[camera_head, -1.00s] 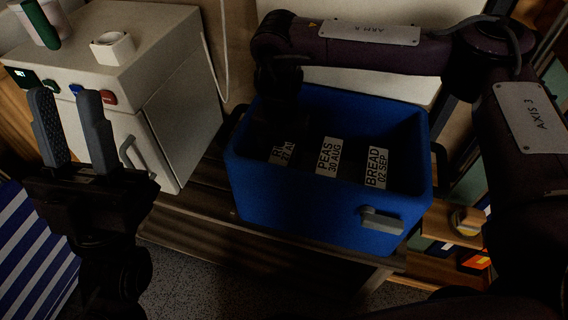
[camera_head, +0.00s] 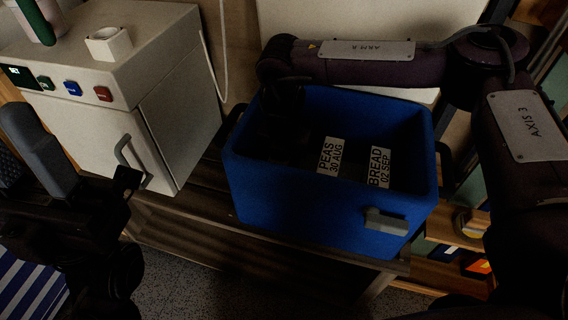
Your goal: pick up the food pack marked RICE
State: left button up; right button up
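The blue crate (camera_head: 300,215) stands on a dark wooden bench. Inside it are a pack labelled PEAS 30 AUG (camera_head: 329,156) and a pack labelled BREAD 02 SEP (camera_head: 380,167). No RICE label is readable now; my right gripper (camera_head: 284,150) reaches down into the left part of the crate and covers that area. Its fingers are too dark to tell open from shut. My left gripper (camera_head: 22,160) is at the left edge, fingers pointing up and apart, with nothing seen between them.
A white cabinet (camera_head: 110,80) with coloured buttons and a door handle (camera_head: 124,157) stands left of the crate. A white ring-shaped item (camera_head: 108,43) and a green cylinder (camera_head: 34,20) are on top. The crate's walls surround my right gripper.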

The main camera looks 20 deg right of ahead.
jog(key=c, duration=0.6)
jog(key=shift+r, duration=0.15)
